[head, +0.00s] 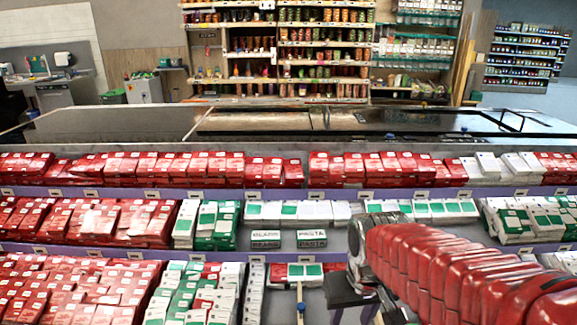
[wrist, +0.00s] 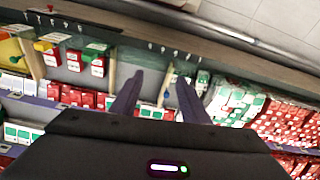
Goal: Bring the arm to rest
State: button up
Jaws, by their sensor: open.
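My arm shows in the head view as a red ribbed sleeve running from the lower right toward the middle, in front of the shelves. My gripper (head: 352,314) hangs from its end, dark with two purple-grey fingers pointing down; the fingertips are near or past the bottom edge of the picture. In the wrist view my gripper (wrist: 160,77) is open, its two fingers apart with nothing held between them. Whether the fingers touch anything cannot be told.
Tiered shelves carry red boxes (head: 85,221) and white-and-green boxes (head: 212,221), close around the gripper. A shelf edge (head: 150,250) runs across. Wooden dividers (head: 300,300) stand low in the middle. A dark counter (head: 265,122) lies behind; stocked racks (head: 325,50) stand at the back.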

jog(key=s+d+r+m+t, duration=0.1)
jog(key=s+d+r+t, duration=0.2)
jog(key=s+r, duration=0.3)
jog(key=shift+s+d+r+t, duration=0.15)
jog(key=shift+s+r+t, duration=0.2)
jog(key=shift+s, duration=0.95)
